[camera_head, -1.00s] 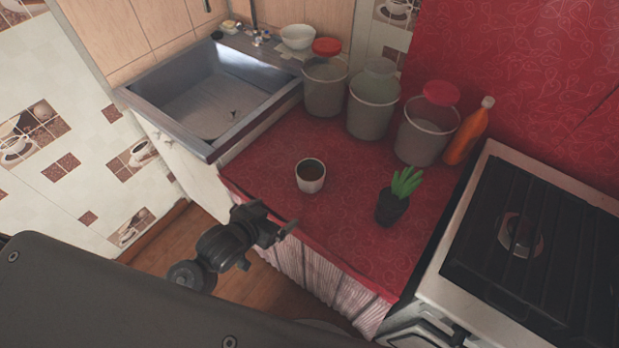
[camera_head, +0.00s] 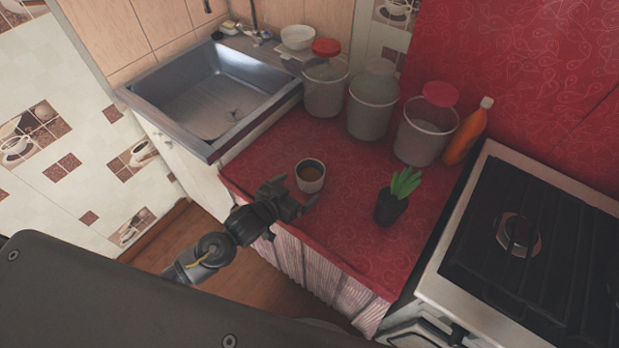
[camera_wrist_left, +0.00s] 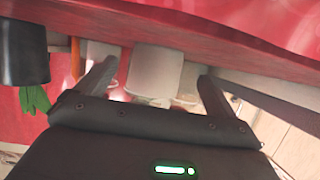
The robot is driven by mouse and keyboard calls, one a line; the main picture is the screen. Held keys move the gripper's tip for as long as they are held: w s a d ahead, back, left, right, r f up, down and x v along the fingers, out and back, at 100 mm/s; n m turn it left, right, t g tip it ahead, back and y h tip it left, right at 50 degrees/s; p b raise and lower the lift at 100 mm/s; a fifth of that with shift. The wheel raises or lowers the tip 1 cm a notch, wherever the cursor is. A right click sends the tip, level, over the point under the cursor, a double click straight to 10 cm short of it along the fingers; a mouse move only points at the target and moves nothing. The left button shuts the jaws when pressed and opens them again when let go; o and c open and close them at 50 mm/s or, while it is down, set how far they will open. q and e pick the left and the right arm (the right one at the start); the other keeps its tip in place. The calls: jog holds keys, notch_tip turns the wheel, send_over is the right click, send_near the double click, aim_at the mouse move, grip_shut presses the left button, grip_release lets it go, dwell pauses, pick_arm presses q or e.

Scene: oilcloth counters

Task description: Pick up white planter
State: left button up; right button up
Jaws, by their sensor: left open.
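The white planter (camera_head: 314,185), a small pale cup-shaped pot with a brown top, stands upright on the red counter near its front edge. My left gripper (camera_head: 297,194) is open and empty just in front of it, its fingers pointing toward it. In the left wrist view the planter (camera_wrist_left: 155,72) appears upside down beyond the gap between the two open fingers (camera_wrist_left: 156,84). I cannot tell from there whether a finger touches it. My right gripper is not in view.
A black pot with a green plant (camera_head: 390,208) stands to the right of the planter. Several grey buckets, one of them here (camera_head: 372,112), and an orange bottle (camera_head: 467,135) line the back. A sink (camera_head: 210,105) is left, a stove (camera_head: 530,240) right.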

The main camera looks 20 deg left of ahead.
aim_at(301, 180)
pick_arm(q)
jog(key=shift+p+x, duration=0.6)
jog(key=shift+x, duration=2.05)
jog(key=shift+s+d+r, duration=0.1)
jog(key=shift+c, duration=0.3)
jog(key=c, duration=1)
jog(key=shift+r, duration=0.1)
jog(key=shift+r, duration=0.3)
notch_tip(301, 180, up, 2)
jog(key=shift+r, duration=0.15)
jog(key=s+d+r, duration=0.5)
jog(key=s+r, duration=0.5)
jog(key=s, duration=0.3)
jog(key=shift+b, duration=0.4)
